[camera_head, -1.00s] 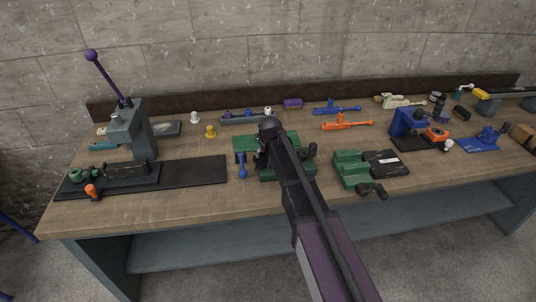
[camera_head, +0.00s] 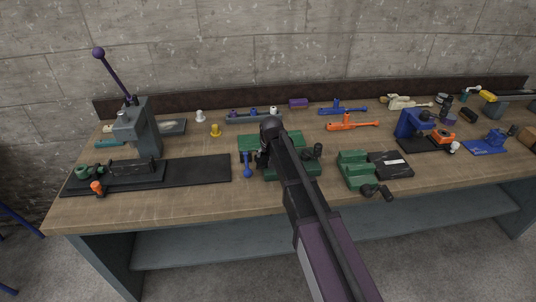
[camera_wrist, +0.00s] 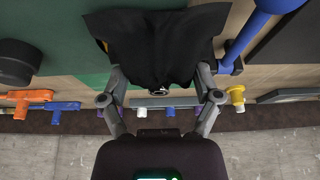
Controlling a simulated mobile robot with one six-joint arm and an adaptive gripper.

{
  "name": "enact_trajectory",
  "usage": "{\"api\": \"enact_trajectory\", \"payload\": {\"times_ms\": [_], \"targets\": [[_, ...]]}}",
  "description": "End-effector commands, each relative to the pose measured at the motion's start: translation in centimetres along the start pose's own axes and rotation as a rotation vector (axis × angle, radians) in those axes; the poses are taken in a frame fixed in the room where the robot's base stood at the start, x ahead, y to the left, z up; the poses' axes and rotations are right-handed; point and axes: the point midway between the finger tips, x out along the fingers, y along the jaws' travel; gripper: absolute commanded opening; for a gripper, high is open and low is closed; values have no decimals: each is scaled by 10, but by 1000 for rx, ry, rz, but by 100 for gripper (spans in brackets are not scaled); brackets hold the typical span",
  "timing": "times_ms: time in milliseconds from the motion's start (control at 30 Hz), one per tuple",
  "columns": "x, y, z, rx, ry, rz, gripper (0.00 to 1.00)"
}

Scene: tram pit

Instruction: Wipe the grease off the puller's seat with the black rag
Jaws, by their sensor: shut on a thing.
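My gripper (camera_wrist: 160,88) is shut on the black rag (camera_wrist: 155,42), which hangs spread between and beyond the fingers in the wrist view. In the head view my arm reaches over a green fixture (camera_head: 250,142) at the bench's middle, and the gripper end is mostly hidden behind the arm. A green surface (camera_wrist: 60,25) shows beside the rag in the wrist view. I cannot tell which part is the puller's seat. No grease shows; the rag covers what lies under it. Whether the rag touches the surface is unclear.
A blue-handled rod (camera_head: 247,166) stands close to the gripper; it also shows in the wrist view (camera_wrist: 245,35). A green vice (camera_head: 358,170) with a black plate is at right. A lever press (camera_head: 138,130) stands at left. Orange (camera_head: 352,126) and blue (camera_head: 342,110) tools lie behind.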

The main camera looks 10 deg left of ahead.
Motion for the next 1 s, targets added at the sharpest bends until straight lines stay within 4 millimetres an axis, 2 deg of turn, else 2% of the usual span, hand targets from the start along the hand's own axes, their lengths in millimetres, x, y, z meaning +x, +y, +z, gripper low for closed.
{"api": "enact_trajectory", "payload": {"times_ms": [400,800,1000], "targets": [[0,16,0,1,0,0,35],[0,18,0,0,0,0,35],[1,24,0,0,0,0,35]]}}
